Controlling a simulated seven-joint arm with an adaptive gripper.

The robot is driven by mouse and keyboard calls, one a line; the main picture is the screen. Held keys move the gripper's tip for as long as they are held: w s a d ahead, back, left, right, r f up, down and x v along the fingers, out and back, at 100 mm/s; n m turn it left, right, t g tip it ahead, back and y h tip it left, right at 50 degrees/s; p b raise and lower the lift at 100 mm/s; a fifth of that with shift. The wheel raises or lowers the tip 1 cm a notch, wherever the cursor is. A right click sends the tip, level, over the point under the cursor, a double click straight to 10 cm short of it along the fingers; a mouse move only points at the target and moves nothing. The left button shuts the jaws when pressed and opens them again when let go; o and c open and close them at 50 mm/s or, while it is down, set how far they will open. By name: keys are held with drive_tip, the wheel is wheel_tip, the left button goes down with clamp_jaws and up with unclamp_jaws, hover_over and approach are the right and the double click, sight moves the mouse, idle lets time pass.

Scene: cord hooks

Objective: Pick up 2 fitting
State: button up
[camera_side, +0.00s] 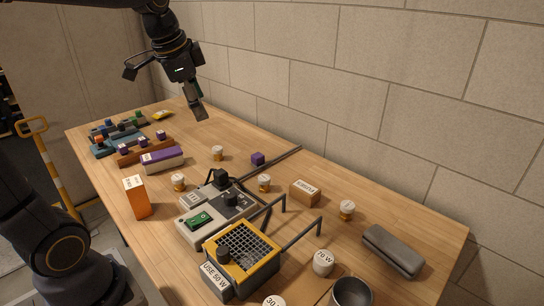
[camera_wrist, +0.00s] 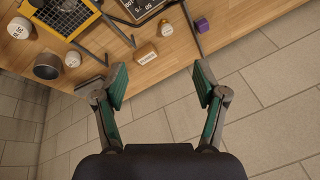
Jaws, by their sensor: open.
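Several small fittings with white caps and amber lower parts stand apart on the wooden table. In the side view one is at the back (camera_side: 217,153), one left of the grey unit (camera_side: 178,182), one behind it (camera_side: 264,183) and one at the right (camera_side: 347,210). Their cap marks are too small to read, so I cannot tell which is 2. My gripper (camera_side: 165,94) is open and empty, high above the far part of the table, touching nothing. In the wrist view the open fingers (camera_wrist: 161,84) are over the table edge and floor tiles or wall blocks.
A grey unit (camera_side: 190,228) and yellow grille box (camera_side: 243,247) with hooked rods fill the middle front. Around them are an orange box (camera_side: 137,198), purple cube (camera_side: 258,159), brown labelled box (camera_side: 305,193), grey case (camera_side: 392,251) and dark cup (camera_side: 351,293). A block wall borders the table.

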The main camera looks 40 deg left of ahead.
drive_tip(key=w+a+f+g, duration=0.1)
drive_tip(key=w+a+f, duration=0.15)
drive_tip(key=a, duration=0.25)
drive_tip(key=w+a+f+g, duration=0.1)
drive_tip(key=w+a+f, duration=0.15)
drive_tip(key=a, duration=0.35)
drive_tip(key=n+g+h, duration=0.1)
drive_tip(key=n+g, duration=0.1)
drive_tip(key=n, duration=0.1)
hover_over(177, 177)
drive_tip(key=f, duration=2.1)
drive_tip(key=shift+w+a+f, duration=0.15)
drive_tip(key=shift+a+f, duration=0.1)
drive_tip(key=shift+f, duration=0.05)
drive_tip(key=shift+d+f, duration=0.15)
drive_tip(key=shift+f, duration=1.35)
drive_tip(key=shift+d+f, duration=0.1)
drive_tip(key=shift+f, duration=1.4)
drive_tip(key=c, duration=1.3)
